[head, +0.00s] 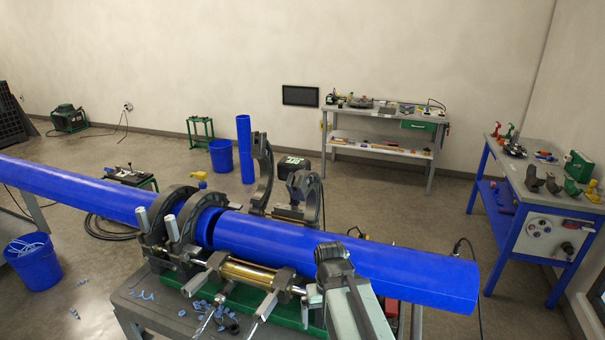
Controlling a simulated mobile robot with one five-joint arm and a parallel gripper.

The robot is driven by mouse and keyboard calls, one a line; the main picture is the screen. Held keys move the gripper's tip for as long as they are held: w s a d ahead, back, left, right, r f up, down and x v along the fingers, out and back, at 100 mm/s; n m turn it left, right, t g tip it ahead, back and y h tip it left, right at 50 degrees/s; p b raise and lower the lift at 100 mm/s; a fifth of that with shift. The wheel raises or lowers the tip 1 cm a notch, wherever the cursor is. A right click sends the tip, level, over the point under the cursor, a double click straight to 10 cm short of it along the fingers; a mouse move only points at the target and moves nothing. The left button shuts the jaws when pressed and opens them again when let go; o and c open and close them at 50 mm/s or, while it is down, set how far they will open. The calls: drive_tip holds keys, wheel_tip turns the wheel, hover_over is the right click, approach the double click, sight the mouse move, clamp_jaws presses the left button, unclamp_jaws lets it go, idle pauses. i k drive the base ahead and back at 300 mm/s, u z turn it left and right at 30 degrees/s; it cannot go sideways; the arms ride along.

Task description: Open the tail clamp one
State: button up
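A fusion machine with dark grey ring clamps holds two long blue pipes; the left pipe (75,187) and the right pipe (400,262) meet near the middle with a gap. Two left clamps (151,222) (184,222) wrap around the left pipe. Two other clamp halves (263,170) (309,192) stand swung up behind the right pipe. No label shows which one is tail clamp one. My gripper (333,256) is at the front side of the right pipe, right of the clamps. My arm hides part of the pipe and frame; the fingers' opening is unclear.
The machine stands on a grey cart top (160,308) with blue shavings. A blue bin (34,262) is at left; another bin (221,155) and an upright blue pipe (244,148) stand behind. Workbenches (372,117) (550,205) stand at back and right. Open floor lies between.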

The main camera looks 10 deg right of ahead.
sight(302, 185)
drive_tip(key=z, duration=0.3)
drive_tip(key=k, duration=1.3)
drive_tip(key=u, duration=1.3)
drive_tip(key=i, duration=1)
drive_tip(key=z, duration=0.05)
